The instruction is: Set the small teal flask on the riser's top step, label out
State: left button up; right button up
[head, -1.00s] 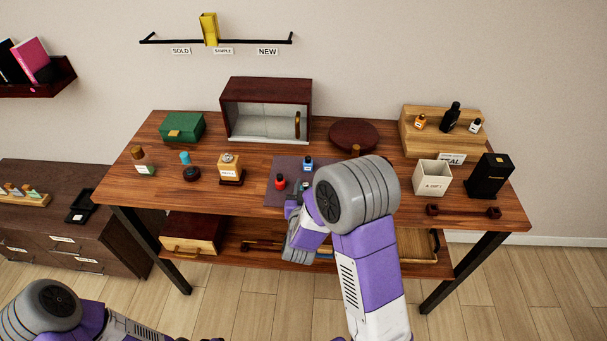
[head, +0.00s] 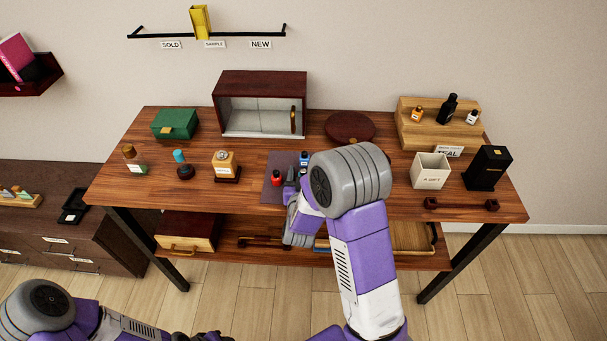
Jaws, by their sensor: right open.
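On the dark mat (head: 272,194) are a red bottle (head: 277,178) and a small blue bottle (head: 304,158). No flask is clearly teal; my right forearm hides part of the mat. My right gripper (head: 290,185) is open at the mat, close to the red bottle, its fingers partly hidden. My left gripper (head: 214,337) is low at the bottom edge.
A teal-topped item (head: 180,160), a bottle (head: 134,163) and a perfume on a stand (head: 226,165) stand left. A green box (head: 175,123), open cabinet (head: 262,75) and round board (head: 350,127) are behind. A white box (head: 430,172) and black box (head: 487,168) stand before the riser.

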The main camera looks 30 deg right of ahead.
jog(key=shift+r, duration=0.2)
jog(key=p+v, duration=0.1)
jog(key=v, duration=0.5)
jog(key=shift+s+a+r+p, duration=0.15)
jog(key=shift+s+p, duration=0.1)
jog(key=shift+p, duration=0.15)
jog(key=p+v, duration=0.4)
jog(key=p, duration=0.3)
jog(key=shift+p, duration=0.35)
jog(key=shift+s+a+p, duration=0.35)
jog(key=shift+s+p, duration=0.3)
jog(key=shift+p, duration=0.4)
